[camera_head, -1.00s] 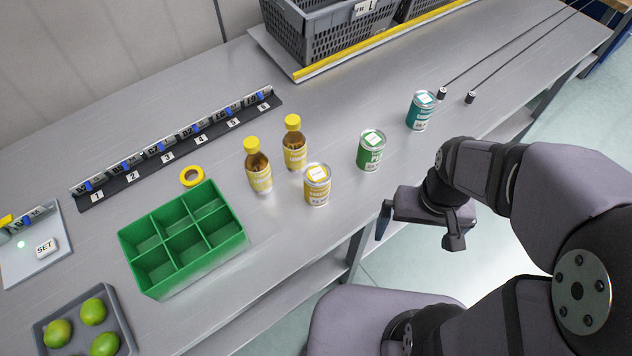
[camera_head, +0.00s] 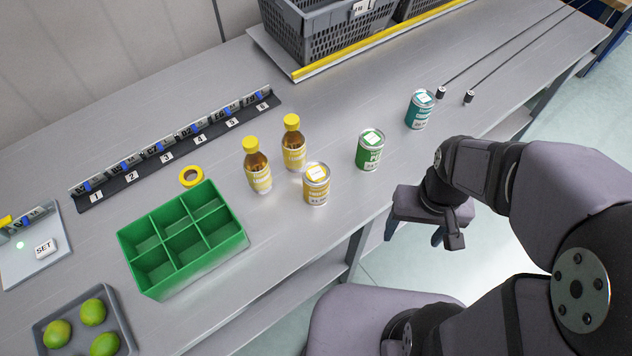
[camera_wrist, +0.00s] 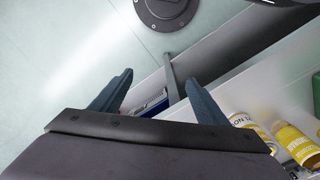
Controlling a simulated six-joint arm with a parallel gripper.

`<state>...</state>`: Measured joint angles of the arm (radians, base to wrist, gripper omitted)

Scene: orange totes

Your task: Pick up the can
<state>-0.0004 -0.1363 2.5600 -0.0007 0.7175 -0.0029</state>
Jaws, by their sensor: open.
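Three cans stand upright on the grey bench in the head view. A yellow-labelled can (camera_head: 316,186) is nearest the bottles, a green can (camera_head: 369,151) is in the middle, and a teal can (camera_head: 419,110) is farthest right. My gripper (camera_head: 413,236) is open and empty, beyond the bench's front edge, to the lower right of the green can and apart from all cans. In the wrist view my gripper (camera_wrist: 159,78) has its two blue fingers spread over the floor and bench edge. Yellow-labelled items (camera_wrist: 297,145) show at the lower right there, partly cut off.
Two yellow-capped bottles (camera_head: 257,170) stand left of the yellow can. A green divided box (camera_head: 155,276), a yellow tape ring (camera_head: 191,176), a tray of limes (camera_head: 121,322) and a numbered rack (camera_head: 150,168) lie left. Grey crates (camera_head: 300,38) stand behind. The bench between green and teal cans is clear.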

